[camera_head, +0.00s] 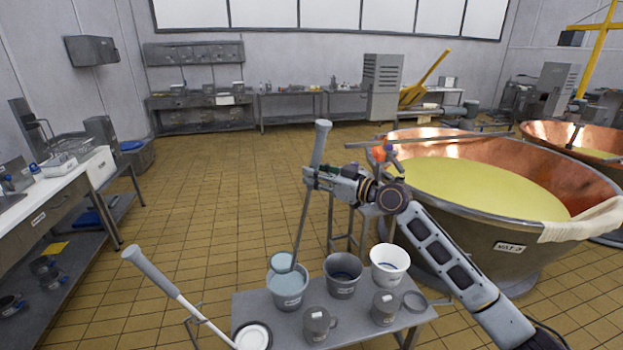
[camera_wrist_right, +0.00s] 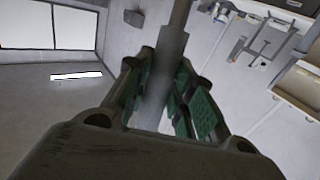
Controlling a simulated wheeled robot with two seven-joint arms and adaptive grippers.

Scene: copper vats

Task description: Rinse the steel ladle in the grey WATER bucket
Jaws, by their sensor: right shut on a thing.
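The steel ladle (camera_head: 304,222) hangs nearly upright, its grey grip (camera_head: 321,140) at the top. My right gripper (camera_head: 310,178) is shut on the lower part of that grip; the grip also shows between the green-padded fingers in the right wrist view (camera_wrist_right: 165,70). My left gripper is not in view.
On the small table (camera_head: 258,306) stand a second grey bucket (camera_head: 343,288), a white bucket (camera_head: 389,275) and grey mugs (camera_head: 318,325). A second long-handled tool (camera_head: 178,297) leans at the left. A copper vat (camera_head: 470,235) of yellow liquid stands close right. The left floor is clear.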

